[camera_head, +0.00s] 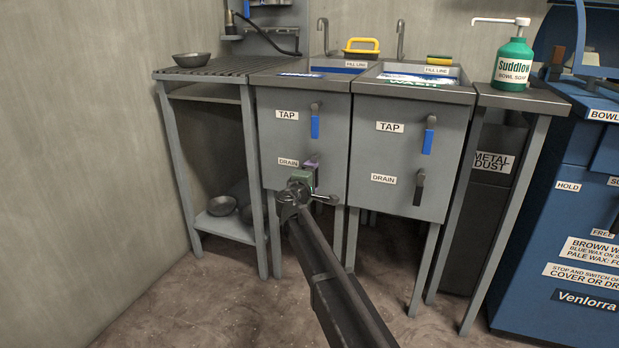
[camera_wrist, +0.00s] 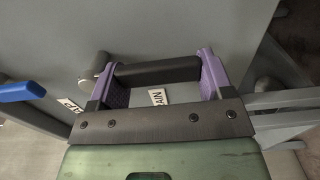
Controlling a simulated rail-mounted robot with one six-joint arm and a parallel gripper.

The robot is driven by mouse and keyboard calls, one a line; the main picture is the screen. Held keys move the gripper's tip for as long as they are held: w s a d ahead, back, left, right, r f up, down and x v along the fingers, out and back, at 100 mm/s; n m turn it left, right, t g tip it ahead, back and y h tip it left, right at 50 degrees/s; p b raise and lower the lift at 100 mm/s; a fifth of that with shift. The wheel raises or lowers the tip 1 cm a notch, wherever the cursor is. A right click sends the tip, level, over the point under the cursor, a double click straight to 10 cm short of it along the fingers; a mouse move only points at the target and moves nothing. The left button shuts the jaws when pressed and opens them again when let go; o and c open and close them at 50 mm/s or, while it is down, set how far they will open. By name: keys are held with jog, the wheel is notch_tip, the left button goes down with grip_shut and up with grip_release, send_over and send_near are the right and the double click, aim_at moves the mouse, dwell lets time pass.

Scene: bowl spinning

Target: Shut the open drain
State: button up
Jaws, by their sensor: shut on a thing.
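My gripper (camera_head: 308,175) is at the front panel of the left sink (camera_head: 302,135), just right of its DRAIN label (camera_head: 288,162). The gripper hides most of the drain lever there in the head view. In the wrist view the black drain lever (camera_wrist: 158,71) lies between my two purple fingers, which are shut on it near its two ends. Its grey pivot (camera_wrist: 92,70) is at the left, on the tap side, so the lever appears to hang down. The right sink's drain lever (camera_head: 419,188) hangs down.
Blue tap levers hang above both drains, the left one (camera_head: 315,122) close above my gripper. A rack table (camera_head: 180,75) with bowls stands left. A soap bottle (camera_head: 513,62) stands on the right counter, beside a blue machine (camera_head: 560,240). The floor in front is clear.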

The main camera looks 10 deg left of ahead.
jog(key=o, duration=1.3)
jog(key=s, duration=0.3)
jog(key=s+a, duration=0.1)
jog(key=s, duration=0.3)
jog(key=s+a, duration=0.1)
jog(key=s, duration=0.2)
jog(key=shift+s, duration=0.4)
